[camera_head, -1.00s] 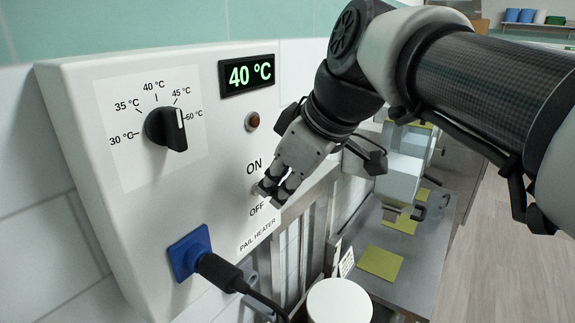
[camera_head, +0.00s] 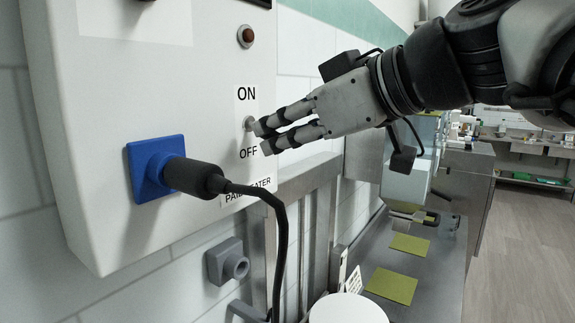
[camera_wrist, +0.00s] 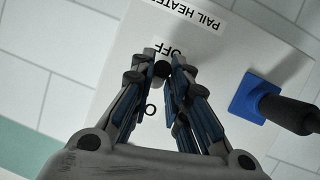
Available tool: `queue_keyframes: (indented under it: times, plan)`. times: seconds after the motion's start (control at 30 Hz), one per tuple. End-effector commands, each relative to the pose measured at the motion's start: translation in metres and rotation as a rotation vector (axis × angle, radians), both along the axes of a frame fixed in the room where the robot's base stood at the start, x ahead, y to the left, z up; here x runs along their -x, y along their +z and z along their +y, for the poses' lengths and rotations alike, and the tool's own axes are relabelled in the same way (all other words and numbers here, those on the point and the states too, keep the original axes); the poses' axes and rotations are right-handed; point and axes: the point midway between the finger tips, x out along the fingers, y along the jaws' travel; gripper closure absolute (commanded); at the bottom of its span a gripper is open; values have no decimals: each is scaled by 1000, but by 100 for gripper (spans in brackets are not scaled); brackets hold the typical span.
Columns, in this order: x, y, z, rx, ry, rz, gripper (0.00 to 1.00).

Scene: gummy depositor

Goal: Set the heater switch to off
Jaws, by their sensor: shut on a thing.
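The heater switch (camera_head: 249,123) is a small toggle on the white panel, between the ON label (camera_head: 246,93) and the OFF label (camera_head: 248,153). My gripper (camera_head: 262,138) comes in from the right, its fingertips at the switch. In the wrist view the dark round tip of the switch (camera_wrist: 162,69) sits between the two fingertips of my gripper (camera_wrist: 160,63), close to the OFF label (camera_wrist: 171,50). The gripper is shut on the switch. The fingers partly cover the switch, and I cannot tell clearly which way it leans.
A blue socket (camera_head: 141,178) with a black plug (camera_head: 195,178) and cable is at the panel's lower left. A dull red lamp (camera_head: 246,36) is above the switch. A white round lid (camera_head: 347,310) stands below, beside a metal bench with yellow-green squares (camera_head: 391,285).

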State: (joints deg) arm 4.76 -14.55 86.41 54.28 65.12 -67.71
Motion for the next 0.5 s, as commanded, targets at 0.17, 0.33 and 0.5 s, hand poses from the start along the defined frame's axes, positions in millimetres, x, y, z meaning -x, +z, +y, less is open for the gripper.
queue_keyframes:
  times: [0.17, 0.33, 0.5]
  plan:
    - [0, -8, 0, -48, -2, -33, 100]
    - [-1, -8, 0, -74, -1, -51, 100]
    - [-1, -7, 1, -87, 0, -57, 100]
